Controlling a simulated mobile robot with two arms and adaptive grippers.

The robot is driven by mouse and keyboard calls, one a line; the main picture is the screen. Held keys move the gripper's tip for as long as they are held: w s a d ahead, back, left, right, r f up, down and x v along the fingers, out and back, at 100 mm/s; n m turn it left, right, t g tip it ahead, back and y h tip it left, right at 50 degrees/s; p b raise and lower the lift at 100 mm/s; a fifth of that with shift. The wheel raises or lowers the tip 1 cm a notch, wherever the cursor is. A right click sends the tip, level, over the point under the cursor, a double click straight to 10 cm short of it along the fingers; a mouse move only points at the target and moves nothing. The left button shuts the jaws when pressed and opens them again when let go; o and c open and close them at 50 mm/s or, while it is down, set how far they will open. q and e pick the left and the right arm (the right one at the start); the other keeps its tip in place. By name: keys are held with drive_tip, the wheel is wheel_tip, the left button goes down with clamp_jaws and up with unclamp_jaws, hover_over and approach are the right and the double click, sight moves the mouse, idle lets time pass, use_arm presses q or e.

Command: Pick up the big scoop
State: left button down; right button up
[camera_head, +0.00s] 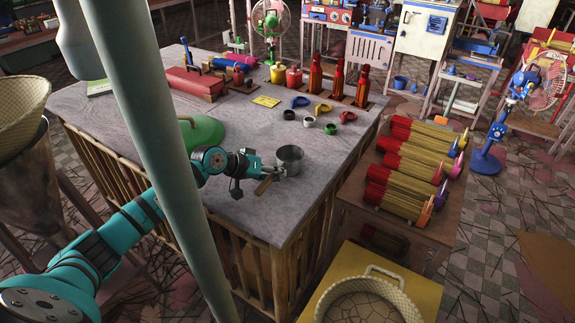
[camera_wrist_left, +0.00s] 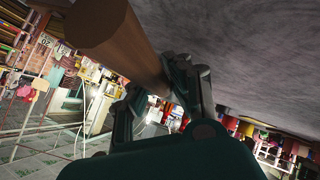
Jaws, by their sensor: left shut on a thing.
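The big scoop has a grey metal cup (camera_head: 290,158) and a brown wooden handle (camera_head: 264,185). It is at the front right part of the grey tabletop. My left gripper (camera_head: 277,172) is shut on the handle, close to the cup. In the left wrist view the wooden handle (camera_wrist_left: 108,30) runs between the fingers, and my left gripper (camera_wrist_left: 165,98) closes around it. The cup is hidden in that view. I cannot tell whether the scoop touches the tabletop. My right gripper is not in view.
The grey table (camera_head: 240,215) holds a green lid (camera_head: 200,130) behind my arm, small coloured rings (camera_head: 322,109), and several brown bottles (camera_head: 338,80) at the back. A lower table (camera_head: 390,225) at the right bears bundles of sticks. A sieve (camera_head: 368,305) sits at front right.

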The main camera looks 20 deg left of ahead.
use_arm(q)
drive_tip(key=shift+r, duration=0.15)
drive_tip(key=shift+r, duration=0.25)
wheel_tip(320, 180, up, 3)
drive_tip(key=shift+f+b, duration=0.1)
drive_tip(key=shift+b, duration=0.35)
drive_tip(key=s+a, duration=0.1)
drive_tip(key=s, duration=0.3)
drive_tip(key=s+a+b, duration=0.1)
drive_tip(key=s+a, duration=0.1)
drive_tip(key=s, duration=0.2)
drive_tip(key=s+a+r+b, duration=0.1)
drive_tip(key=s+a, duration=0.1)
drive_tip(key=s, duration=0.2)
drive_tip(key=shift+s, duration=0.4)
drive_tip(key=shift+s+a+r, duration=0.15)
drive_tip(key=shift+s+a, duration=0.1)
drive_tip(key=shift+s, duration=0.25)
drive_tip(key=shift+s+a+r, duration=0.1)
drive_tip(key=shift+s+a, duration=0.15)
drive_tip(key=shift+s, duration=0.25)
